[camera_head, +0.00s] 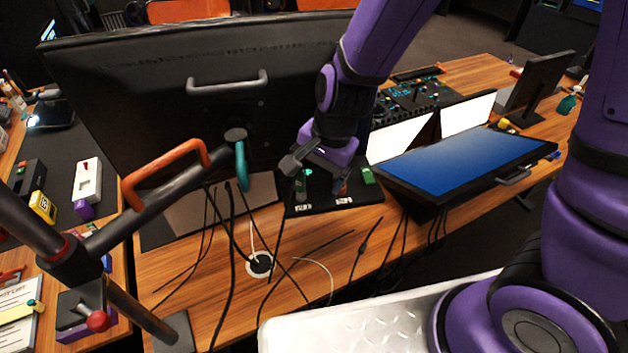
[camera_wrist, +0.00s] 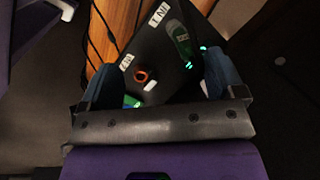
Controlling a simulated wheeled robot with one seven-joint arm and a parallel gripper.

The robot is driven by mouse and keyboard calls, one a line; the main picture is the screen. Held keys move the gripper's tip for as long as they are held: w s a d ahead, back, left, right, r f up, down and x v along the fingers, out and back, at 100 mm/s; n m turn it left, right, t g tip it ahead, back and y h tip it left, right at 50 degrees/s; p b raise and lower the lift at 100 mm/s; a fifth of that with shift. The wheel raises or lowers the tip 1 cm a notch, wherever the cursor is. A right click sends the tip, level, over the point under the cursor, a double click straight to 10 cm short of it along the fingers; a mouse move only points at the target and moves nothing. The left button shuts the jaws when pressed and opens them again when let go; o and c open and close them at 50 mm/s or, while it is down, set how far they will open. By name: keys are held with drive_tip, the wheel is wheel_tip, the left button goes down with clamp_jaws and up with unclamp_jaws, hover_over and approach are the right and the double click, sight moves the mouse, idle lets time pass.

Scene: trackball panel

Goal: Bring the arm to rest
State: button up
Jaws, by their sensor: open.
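My purple arm reaches down from the upper right in the head view. My gripper (camera_head: 318,178) hangs over a black panel (camera_head: 325,207) on the wooden desk. In the wrist view my gripper (camera_wrist: 160,85) is open, its two bluish fingers apart with nothing held between them. Beyond the fingers, the panel (camera_wrist: 165,40) shows white labels, an orange-brown ring (camera_wrist: 145,75) and a green piece (camera_wrist: 180,42). The head view shows a green block (camera_head: 367,175) at the panel's right side. I cannot tell whether the fingertips touch the panel.
A large monitor (camera_head: 140,90) with a grey handle stands behind and left of my gripper. A tubular stand with an orange handle (camera_head: 165,172) is at the left. A blue screen (camera_head: 465,165) lies tilted at the right. Several cables cross the wooden desk (camera_head: 190,290) in front.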

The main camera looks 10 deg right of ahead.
drive_tip(key=s+d+r+n+t, duration=0.1)
drive_tip(key=s+d+r+n, duration=0.1)
drive_tip(key=d+r, duration=0.55)
drive_tip(key=s+d+r+n+t, duration=0.15)
drive_tip(key=d+r, duration=0.25)
drive_tip(key=r, duration=0.6)
drive_tip(key=s+d+r+n+t+h, duration=0.2)
drive_tip(key=s+d+r+n, duration=0.2)
drive_tip(key=s+d+r, duration=0.3)
drive_tip(key=s+d, duration=0.2)
drive_tip(key=shift+d+r, duration=0.25)
drive_tip(key=shift+d, duration=0.1)
drive_tip(key=shift+c, duration=0.4)
